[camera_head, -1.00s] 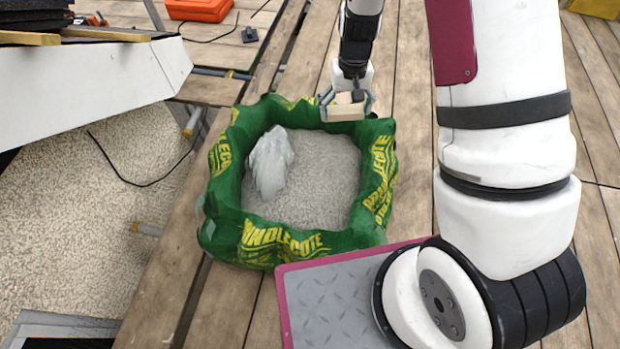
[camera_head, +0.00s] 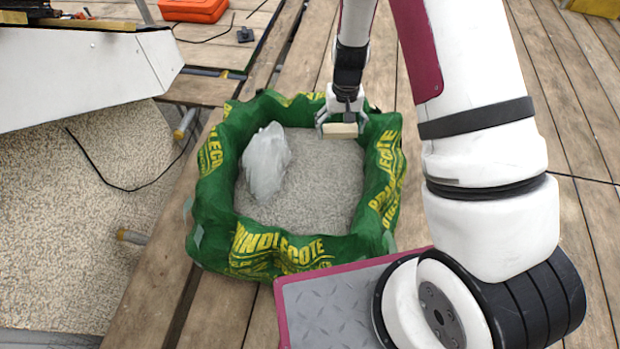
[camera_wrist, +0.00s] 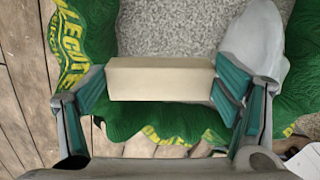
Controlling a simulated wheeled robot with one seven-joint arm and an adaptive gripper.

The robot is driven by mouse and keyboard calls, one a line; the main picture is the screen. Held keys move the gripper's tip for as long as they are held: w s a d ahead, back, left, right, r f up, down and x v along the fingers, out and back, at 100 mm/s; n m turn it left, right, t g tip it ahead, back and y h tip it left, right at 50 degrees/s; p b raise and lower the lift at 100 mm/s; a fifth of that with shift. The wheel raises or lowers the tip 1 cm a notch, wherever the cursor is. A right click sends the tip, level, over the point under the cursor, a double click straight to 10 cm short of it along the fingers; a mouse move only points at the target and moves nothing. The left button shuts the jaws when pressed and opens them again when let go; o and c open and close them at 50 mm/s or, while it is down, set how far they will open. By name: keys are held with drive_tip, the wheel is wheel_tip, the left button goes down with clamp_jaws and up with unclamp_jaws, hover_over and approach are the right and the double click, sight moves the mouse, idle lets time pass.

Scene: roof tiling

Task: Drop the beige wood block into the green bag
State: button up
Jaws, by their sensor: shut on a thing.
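The beige wood block (camera_head: 340,131) is held in my gripper (camera_head: 341,122), which is shut on its two ends. In the wrist view the block (camera_wrist: 158,79) lies crosswise between the fingers of my gripper (camera_wrist: 160,90). The green bag (camera_head: 272,257) with yellow lettering stands open on the plank floor. The block is over the inner side of the bag's far rim, towards its right. In the wrist view the bag (camera_wrist: 90,25) shows below and behind the block. The height of the block above the bag's contents is hard to tell.
The bag holds grey gravel (camera_head: 310,190) and a crumpled translucent plastic sheet (camera_head: 266,162) on its left side. An orange case (camera_head: 195,10) lies at the far left on the planks. A white panel (camera_head: 80,80) and a rough beige wall (camera_head: 70,220) stand at left.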

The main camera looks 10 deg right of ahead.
sight(339, 137)
drive_tip(key=shift+f+b, duration=1.5)
drive_tip(key=shift+f, duration=0.9)
drive_tip(key=o, duration=1.1)
wheel_tip(339, 137, up, 12)
drive_tip(key=shift+r, duration=0.1)
